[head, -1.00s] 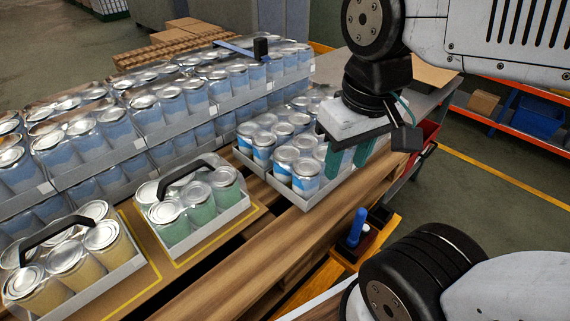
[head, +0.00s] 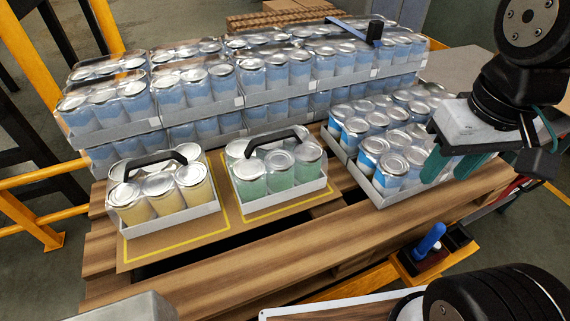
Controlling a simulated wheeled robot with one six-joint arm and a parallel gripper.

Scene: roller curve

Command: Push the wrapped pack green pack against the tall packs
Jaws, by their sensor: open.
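The green pack (head: 278,176) is a wrapped tray of green cans with a black handle. It sits on a brown sheet inside a yellow outline, in the middle of the head view. The tall packs (head: 230,92) are stacked wrapped trays of blue cans behind it. A narrow gap seems to lie between them, but its size is hard to tell. My gripper (head: 448,160) is open at the right, by a low tray of blue-and-white cans (head: 386,160), well apart from the green pack. Whether its fingers touch those cans cannot be told.
A yellow pack (head: 160,192) with a black handle stands left of the green pack. The wooden pallet (head: 330,240) is bare in front. An orange holder with a blue-handled tool (head: 430,240) is at the front right. Orange rails (head: 45,205) stand at the left.

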